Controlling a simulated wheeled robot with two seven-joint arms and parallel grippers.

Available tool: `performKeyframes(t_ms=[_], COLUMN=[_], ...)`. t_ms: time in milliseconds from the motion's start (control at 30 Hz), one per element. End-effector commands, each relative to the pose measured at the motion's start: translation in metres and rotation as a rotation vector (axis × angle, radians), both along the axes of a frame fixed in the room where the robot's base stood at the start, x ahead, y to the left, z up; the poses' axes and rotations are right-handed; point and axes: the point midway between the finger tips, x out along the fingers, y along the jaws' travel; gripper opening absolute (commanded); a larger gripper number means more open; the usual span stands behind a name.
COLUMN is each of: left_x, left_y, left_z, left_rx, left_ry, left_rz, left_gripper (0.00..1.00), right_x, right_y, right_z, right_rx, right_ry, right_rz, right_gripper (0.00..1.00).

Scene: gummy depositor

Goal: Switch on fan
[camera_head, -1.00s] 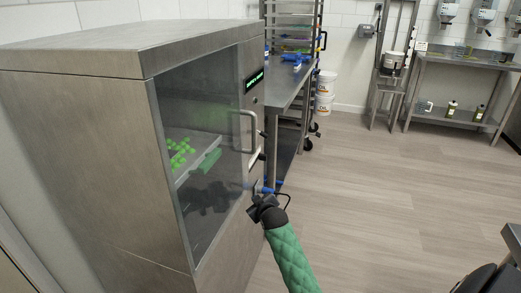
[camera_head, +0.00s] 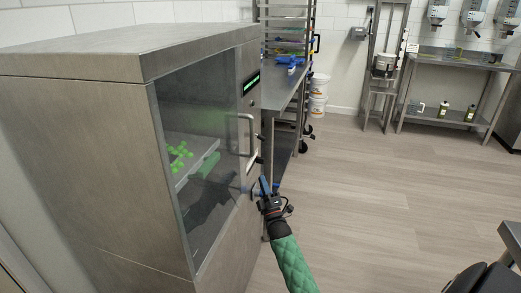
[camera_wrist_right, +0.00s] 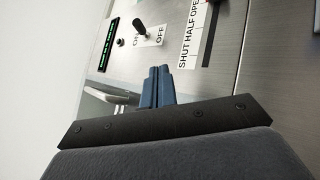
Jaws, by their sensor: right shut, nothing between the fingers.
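The steel cabinet (camera_head: 75,120) stands at the left in the head view, with a glass front. Its narrow right-hand panel carries a green-lit display (camera_head: 251,83), also in the right wrist view (camera_wrist_right: 108,45). In the right wrist view a black toggle switch (camera_wrist_right: 141,29) sits beside a white ON/OFF label (camera_wrist_right: 159,36). Which way it is set I cannot tell. My right gripper (camera_head: 264,186) is shut and empty, low in front of the panel. Its blue fingertips (camera_wrist_right: 158,72) show just below the switch label in the wrist view, apart from the toggle. My left gripper is out of view.
A door handle (camera_head: 249,133) sticks out from the cabinet front near my right gripper. A label reading SHUT HALF OPEN (camera_wrist_right: 188,48) lies beside a slot. Green pieces (camera_head: 179,155) are behind the glass. A steel table (camera_head: 278,92) stands beyond.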

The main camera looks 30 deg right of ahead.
Motion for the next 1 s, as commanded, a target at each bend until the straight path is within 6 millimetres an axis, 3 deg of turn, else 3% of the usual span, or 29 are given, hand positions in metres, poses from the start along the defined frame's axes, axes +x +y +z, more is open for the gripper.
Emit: performKeyframes(t_ms=[200,667,1000], left_x=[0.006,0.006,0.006], left_y=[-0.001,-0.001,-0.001], left_z=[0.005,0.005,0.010], left_rx=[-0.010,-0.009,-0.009], left_ry=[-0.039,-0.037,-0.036], left_rz=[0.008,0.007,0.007], left_gripper=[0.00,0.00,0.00], right_x=[-0.009,-0.009,0.018], right_y=[0.004,0.003,-0.002], right_z=[0.012,0.012,0.037], right_rx=[-0.138,-0.162,-0.161], right_ry=[-0.057,-0.049,-0.050], right_rz=[-0.088,-0.108,-0.107], right_gripper=[0.00,0.00,0.00])
